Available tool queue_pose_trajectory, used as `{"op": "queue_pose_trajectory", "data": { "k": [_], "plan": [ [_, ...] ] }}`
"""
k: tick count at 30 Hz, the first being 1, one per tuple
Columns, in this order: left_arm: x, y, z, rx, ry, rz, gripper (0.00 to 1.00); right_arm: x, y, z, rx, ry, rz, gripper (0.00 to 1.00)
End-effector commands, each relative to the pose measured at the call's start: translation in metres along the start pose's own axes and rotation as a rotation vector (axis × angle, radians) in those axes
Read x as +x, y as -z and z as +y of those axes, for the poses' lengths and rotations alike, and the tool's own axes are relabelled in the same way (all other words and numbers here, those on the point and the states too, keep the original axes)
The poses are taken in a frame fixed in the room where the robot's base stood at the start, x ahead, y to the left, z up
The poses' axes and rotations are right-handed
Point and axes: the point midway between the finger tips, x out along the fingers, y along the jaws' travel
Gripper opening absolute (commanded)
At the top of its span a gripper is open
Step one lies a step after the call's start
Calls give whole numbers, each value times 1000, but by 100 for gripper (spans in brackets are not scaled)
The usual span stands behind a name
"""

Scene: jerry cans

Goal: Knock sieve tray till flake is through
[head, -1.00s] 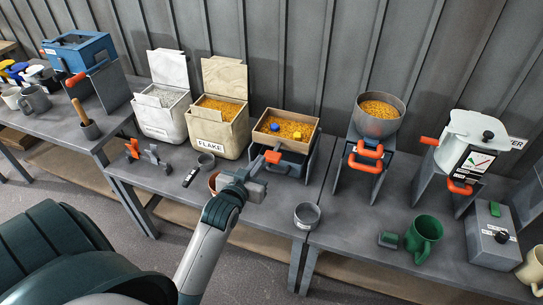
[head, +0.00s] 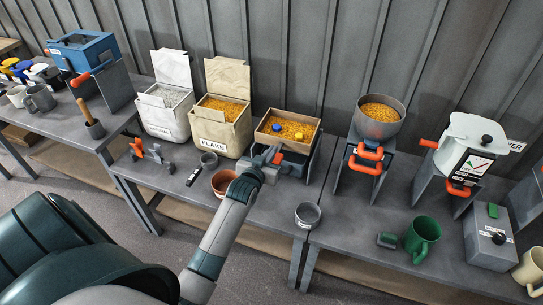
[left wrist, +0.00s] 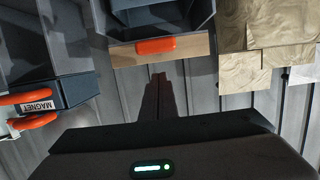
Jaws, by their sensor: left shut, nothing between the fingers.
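The sieve tray (head: 261,137) is a wooden-sided box of orange flake with a blue and a yellow knob on top, seated on a dark grey stand. Its front carries an orange handle (left wrist: 156,46), seen in the left wrist view; in the head view my gripper partly covers that front. My left gripper (head: 270,157) is shut and empty, close to the front of the tray. Its fingers (left wrist: 158,82) point toward the wooden front in the left wrist view; whether they touch it I cannot tell. My right gripper is not in view.
A flake bin (head: 215,133) and a white bin (head: 163,120) stand left of the tray. A terracotta pot (head: 222,184) is beside my left arm. A grey cup (head: 308,214) stands at the front. A bowl of flake (head: 380,120) is to the right.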

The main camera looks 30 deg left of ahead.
Motion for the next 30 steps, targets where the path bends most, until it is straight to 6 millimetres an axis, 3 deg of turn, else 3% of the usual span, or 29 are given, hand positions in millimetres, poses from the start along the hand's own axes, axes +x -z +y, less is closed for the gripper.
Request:
{"op": "queue_pose_trajectory", "data": {
  "k": [7, 22, 30],
  "plan": [
    [5, -22, 0, 0, 0, -2, 0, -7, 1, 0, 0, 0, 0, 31],
    [6, -30, 0, 0, 0, -1, 0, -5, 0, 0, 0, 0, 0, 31],
    [11, -72, 0, 0, 0, -3, 0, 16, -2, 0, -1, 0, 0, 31]
  ]
}}
